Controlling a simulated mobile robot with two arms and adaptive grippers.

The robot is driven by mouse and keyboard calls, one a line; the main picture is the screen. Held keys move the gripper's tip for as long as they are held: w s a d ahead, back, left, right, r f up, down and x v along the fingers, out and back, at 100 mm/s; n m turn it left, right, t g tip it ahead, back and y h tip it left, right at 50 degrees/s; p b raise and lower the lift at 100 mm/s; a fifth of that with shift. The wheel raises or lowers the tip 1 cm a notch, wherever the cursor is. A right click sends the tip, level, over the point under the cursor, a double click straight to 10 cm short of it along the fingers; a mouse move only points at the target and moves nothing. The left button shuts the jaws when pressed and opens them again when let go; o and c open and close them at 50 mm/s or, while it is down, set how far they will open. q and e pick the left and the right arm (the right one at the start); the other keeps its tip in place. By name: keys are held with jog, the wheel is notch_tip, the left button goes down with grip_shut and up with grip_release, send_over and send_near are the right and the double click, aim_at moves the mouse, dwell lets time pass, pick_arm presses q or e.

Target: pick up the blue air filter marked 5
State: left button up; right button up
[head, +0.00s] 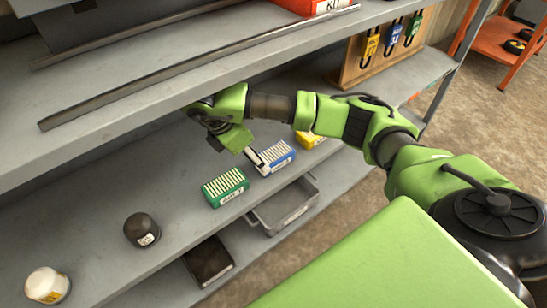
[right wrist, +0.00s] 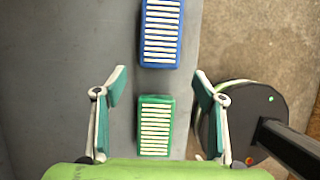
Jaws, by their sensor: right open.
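The blue air filter (head: 276,157) with white pleats lies on the middle shelf in the head view; its number is not readable. It also shows at the top of the right wrist view (right wrist: 161,32). My right gripper (head: 252,156) is over the shelf, close to the blue filter, and one finger overlaps it in the picture. In the right wrist view the gripper (right wrist: 159,84) is open and empty. A green filter (right wrist: 155,126) lies between the open fingers in that picture, with the blue one beyond the fingertips. My left gripper is not in view.
The green filter (head: 225,187) sits left of the blue one, a partly hidden yellow item (head: 311,141) right. A dark cylinder (head: 142,230) and white jar (head: 47,285) stand further left. A grey tray (head: 300,207) is in front. The upper shelf (head: 185,75) overhangs.

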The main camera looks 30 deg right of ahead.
aim_at(273, 153)
jog(key=d, duration=0.5)
jog(key=shift+w+d+f, duration=0.1)
jog(key=shift+w+d, duration=0.15)
jog(key=shift+d, duration=0.1)
jog(key=x, duration=0.4)
jog(key=shift+f, duration=0.2)
jog(key=shift+d+f, duration=0.2)
jog(key=shift+f, duration=0.05)
pick_arm(q)
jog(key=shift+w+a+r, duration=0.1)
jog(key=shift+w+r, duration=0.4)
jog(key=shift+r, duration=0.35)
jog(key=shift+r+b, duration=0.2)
jog(key=shift+b, duration=0.1)
pick_arm(e)
jog(key=shift+f, duration=0.1)
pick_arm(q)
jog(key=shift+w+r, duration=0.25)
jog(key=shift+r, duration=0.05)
pick_arm(e)
jog(key=shift+f, duration=0.1)
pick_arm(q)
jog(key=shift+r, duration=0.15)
